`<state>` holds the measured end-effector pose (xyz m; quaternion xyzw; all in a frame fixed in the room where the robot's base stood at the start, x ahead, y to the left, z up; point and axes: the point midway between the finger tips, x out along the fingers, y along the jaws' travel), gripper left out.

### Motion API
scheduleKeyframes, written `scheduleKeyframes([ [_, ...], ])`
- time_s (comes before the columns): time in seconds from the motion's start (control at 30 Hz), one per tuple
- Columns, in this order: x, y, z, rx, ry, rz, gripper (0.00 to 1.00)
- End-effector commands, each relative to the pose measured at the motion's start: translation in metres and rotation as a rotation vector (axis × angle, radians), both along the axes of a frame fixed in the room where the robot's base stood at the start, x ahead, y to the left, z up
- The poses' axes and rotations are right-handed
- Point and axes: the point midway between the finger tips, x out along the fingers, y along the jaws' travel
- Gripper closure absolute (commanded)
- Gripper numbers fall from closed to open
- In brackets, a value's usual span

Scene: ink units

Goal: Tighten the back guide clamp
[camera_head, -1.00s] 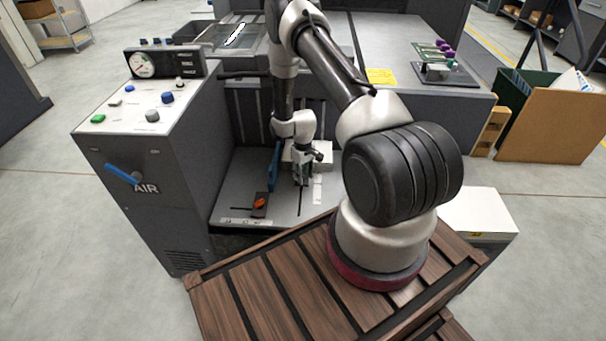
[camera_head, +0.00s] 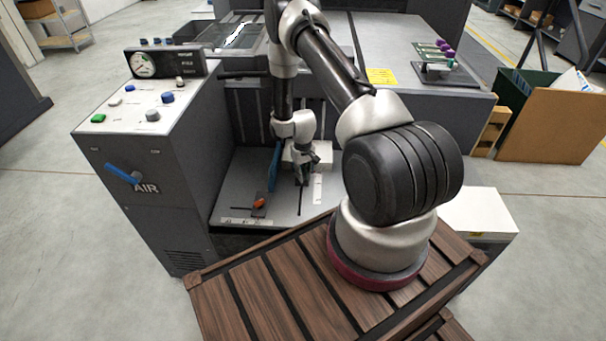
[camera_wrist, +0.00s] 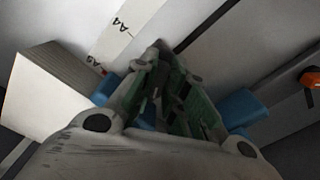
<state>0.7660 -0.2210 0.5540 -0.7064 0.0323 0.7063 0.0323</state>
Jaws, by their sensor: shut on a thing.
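My gripper (camera_head: 302,177) is low over the grey feed bed (camera_head: 240,187), at the slot that runs toward the front. In the wrist view my gripper (camera_wrist: 180,85) is shut, with its greenish fingers around the back guide clamp; the clamp is hidden between them. Blue parts (camera_wrist: 240,108) stick out on both sides of the fingers, probably the back guide. In the head view, a blue upright plate (camera_head: 274,168) stands just left of my gripper. The orange clamp knob (camera_head: 259,202) on a dark block is to the front left and also shows in the wrist view (camera_wrist: 311,79).
A pale block (camera_wrist: 48,88) lies beside the fingers. A scale strip (camera_wrist: 122,30) marked A4 and A5 is near the fingertips. The air cabinet (camera_head: 150,180) with a blue lever (camera_head: 123,173) bounds the bed on the left. The front of the bed is open.

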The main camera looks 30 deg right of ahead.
Motion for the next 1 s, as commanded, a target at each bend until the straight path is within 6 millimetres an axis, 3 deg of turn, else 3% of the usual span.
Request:
scheduleKeyframes([
  [1.0, 0.0029, 0.0052, 0.0001, -0.001, 0.001, -0.957, 1.00],
])
